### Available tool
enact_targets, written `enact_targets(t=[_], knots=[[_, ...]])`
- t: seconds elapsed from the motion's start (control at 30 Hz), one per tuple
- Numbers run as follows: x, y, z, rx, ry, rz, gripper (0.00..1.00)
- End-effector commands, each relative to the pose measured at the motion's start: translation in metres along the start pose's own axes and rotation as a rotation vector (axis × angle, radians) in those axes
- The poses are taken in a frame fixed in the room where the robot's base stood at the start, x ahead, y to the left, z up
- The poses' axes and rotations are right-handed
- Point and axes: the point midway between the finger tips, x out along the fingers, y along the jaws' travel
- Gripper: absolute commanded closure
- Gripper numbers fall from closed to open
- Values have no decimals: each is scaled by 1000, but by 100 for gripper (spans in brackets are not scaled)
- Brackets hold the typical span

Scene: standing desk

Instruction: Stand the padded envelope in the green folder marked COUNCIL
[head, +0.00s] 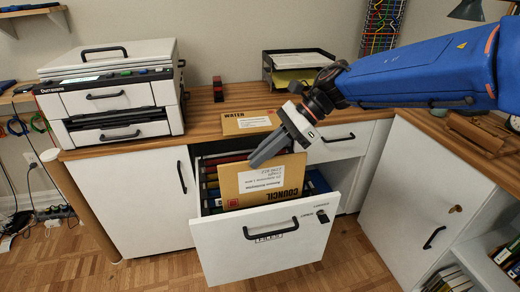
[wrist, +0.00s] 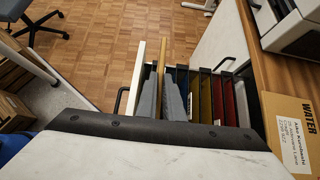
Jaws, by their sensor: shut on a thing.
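The padded envelope (head: 262,183), tan with a white label and the word COUNCIL, is held upright over the front of the open drawer. Its lower edge is hidden behind the drawer front. My gripper (head: 270,152) is shut on its top edge. In the wrist view the envelope (wrist: 164,55) shows edge-on between my fingers (wrist: 161,98), just behind the drawer front. I can read no folder marking, and cannot tell whether the envelope's bottom is inside a folder.
The white drawer (head: 262,243) is pulled out, with several coloured folders in it. A second envelope marked WATER (head: 247,123) lies on the desk behind. A white printer (head: 110,95) stands at left, a black tray (head: 297,66) at the back. A white cabinet (head: 425,190) is at right.

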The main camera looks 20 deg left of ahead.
Motion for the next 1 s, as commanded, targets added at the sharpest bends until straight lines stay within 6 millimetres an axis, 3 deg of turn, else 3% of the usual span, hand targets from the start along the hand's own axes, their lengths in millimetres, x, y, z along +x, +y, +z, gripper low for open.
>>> enact_targets(t=[1.0], knots=[[44, 0, -49, 1, 0, 1, 100]])
